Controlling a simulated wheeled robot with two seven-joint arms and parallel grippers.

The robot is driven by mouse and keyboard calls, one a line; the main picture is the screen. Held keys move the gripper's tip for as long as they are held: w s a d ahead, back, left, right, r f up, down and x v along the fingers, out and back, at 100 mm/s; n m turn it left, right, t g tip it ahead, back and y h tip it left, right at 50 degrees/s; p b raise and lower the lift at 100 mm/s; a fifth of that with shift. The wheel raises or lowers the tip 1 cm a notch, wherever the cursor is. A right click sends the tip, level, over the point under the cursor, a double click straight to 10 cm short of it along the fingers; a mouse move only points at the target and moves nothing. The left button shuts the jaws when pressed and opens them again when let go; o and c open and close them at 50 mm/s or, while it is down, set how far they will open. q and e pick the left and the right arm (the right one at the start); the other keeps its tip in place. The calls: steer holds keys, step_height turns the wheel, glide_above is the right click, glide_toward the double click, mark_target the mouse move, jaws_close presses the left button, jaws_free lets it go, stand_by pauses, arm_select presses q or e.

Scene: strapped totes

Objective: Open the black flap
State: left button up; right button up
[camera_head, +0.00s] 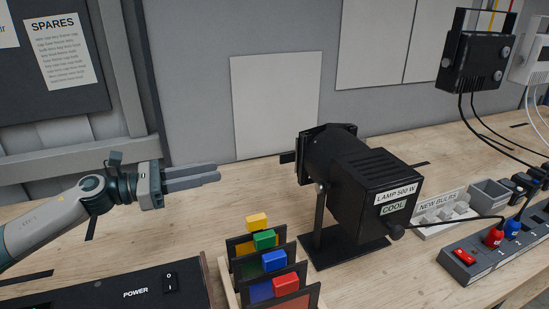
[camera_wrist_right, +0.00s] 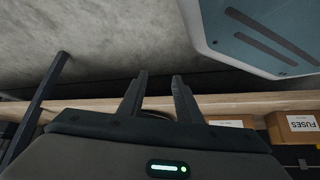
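A black lamp (camera_head: 372,188) labelled "LAMP 500 W" and "COOL" stands on a black base plate on the wooden bench. Its front end, with a black frame (camera_head: 305,155), faces away to the left. A small dark tab (camera_head: 287,157) shows beside that frame; I cannot tell whether it is the black flap. My left gripper (camera_head: 212,174) is left of the lamp, above the bench, pointing right and apart from it. Its grey fingers lie close together in this view, their gap unclear. My right gripper (camera_wrist_right: 158,75) is open and empty in the right wrist view, away from the lamp.
A rack (camera_head: 228,273) of coloured slides stands in front of the lamp. A power box (camera_head: 130,288) is at front left. A bulb tray (camera_head: 447,222) and switch strip (camera_head: 500,252) with cables are at right. Bench between left gripper and lamp is clear.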

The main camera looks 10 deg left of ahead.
mark_target(280, 158)
arm_select(q)
steer(key=shift+w+d, duration=0.1)
steer(key=shift+w, duration=0.05)
arm_select(e)
steer(key=shift+s+a, duration=0.15)
steer(key=shift+s, duration=0.05)
